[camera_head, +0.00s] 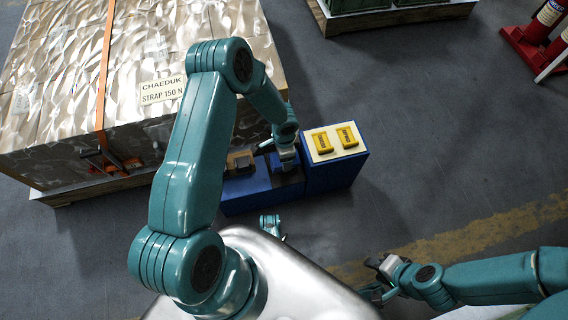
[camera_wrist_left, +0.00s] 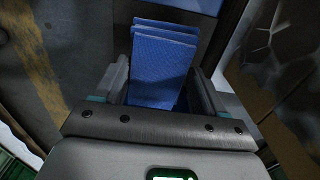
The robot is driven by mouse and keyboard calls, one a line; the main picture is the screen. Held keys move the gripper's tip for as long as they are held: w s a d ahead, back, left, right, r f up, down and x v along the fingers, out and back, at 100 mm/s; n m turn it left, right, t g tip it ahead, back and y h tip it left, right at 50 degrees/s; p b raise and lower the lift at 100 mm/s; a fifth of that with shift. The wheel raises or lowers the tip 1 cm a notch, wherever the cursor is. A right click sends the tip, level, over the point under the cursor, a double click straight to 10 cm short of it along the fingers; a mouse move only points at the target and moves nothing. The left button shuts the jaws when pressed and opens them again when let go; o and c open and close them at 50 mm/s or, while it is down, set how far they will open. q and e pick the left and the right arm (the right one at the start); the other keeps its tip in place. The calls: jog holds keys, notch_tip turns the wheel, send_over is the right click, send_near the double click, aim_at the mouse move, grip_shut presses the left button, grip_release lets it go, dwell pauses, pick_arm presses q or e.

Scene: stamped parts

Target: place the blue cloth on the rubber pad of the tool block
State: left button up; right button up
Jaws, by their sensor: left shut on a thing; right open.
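The blue cloth (camera_wrist_left: 160,68), folded in layers, is between the fingers of my left gripper (camera_wrist_left: 162,88) in the left wrist view. The gripper is shut on it. In the head view my left gripper (camera_head: 286,160) is over the low part of the blue tool block (camera_head: 248,196), and the cloth is mostly hidden by the arm. I cannot tell whether the cloth touches the block. The rubber pad cannot be made out clearly. My right gripper (camera_head: 372,278) is open and empty at the lower right, away from the block.
A taller blue box with a cream top (camera_head: 316,157) and two yellow pieces (camera_head: 334,139) stands right of the low part. A large wrapped crate (camera_head: 60,110) with an orange strap is at the left. A red stand (camera_head: 530,45) is at the far right. The floor between is clear.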

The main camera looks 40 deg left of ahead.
pick_arm(q)
notch_tip(320, 180, down, 4)
jog(key=shift+f+b, duration=0.25)
jog(key=shift+b, duration=0.65)
jog(key=shift+r, duration=0.1)
jog(key=o, duration=1)
